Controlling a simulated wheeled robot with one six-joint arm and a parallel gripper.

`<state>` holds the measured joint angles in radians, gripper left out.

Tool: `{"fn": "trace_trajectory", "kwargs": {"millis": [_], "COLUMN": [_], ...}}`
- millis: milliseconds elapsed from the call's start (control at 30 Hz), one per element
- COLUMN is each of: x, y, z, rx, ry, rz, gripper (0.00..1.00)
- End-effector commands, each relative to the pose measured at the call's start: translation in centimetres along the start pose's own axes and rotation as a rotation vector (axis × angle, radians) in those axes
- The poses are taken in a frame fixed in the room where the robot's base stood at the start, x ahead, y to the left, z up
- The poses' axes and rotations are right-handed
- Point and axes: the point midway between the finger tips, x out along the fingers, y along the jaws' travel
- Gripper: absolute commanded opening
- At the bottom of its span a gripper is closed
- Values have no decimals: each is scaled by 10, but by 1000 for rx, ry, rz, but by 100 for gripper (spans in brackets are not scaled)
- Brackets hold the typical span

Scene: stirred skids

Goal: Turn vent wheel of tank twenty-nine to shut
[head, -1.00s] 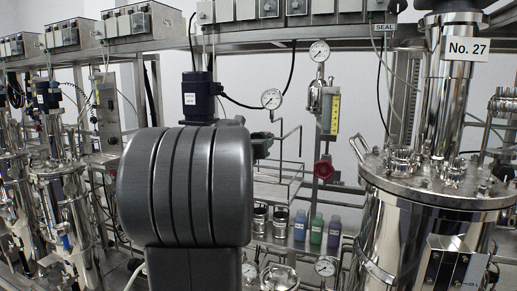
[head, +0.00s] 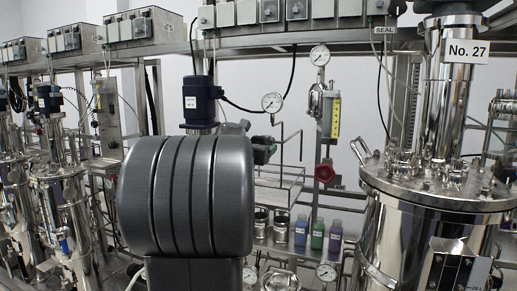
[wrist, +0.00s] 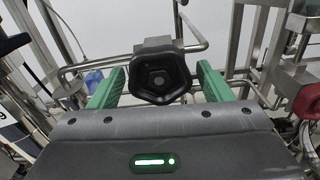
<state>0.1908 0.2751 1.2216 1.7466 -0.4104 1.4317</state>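A black lobed hand wheel (wrist: 161,76) with a five-sided centre faces me in the wrist view. My gripper (wrist: 160,84) has two green fingers, spread open on either side of this wheel, with gaps left and right. In the head view, my dark grey arm fills the middle and hides the gripper. A dark part (head: 263,149) shows just behind the arm's right edge; I cannot tell if it is the same wheel. A tank labelled No. 27 (head: 440,190) stands at the right. No full label for tank twenty-nine is readable; a partial "9" label (wrist: 5,117) shows at the left edge.
A red hand wheel (head: 325,172) is right of my arm and also shows at the wrist view's right edge (wrist: 305,101). Steel pipes, gauges (head: 271,102) and bottles (head: 318,236) crowd behind. Bent steel rods (wrist: 200,30) run close around the black wheel.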

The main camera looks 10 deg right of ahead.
Motion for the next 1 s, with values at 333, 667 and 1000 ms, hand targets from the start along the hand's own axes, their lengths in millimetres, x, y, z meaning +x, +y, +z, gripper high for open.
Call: {"fn": "trace_trajectory", "kwargs": {"millis": [333,667,1000], "x": [-2,-52,-117], "y": [0,1,1], "z": [1,1,1], "rx": [-1,0,0], "ry": [-2,-3,-2], "rz": [1,4,4], "gripper": [75,75,75]}}
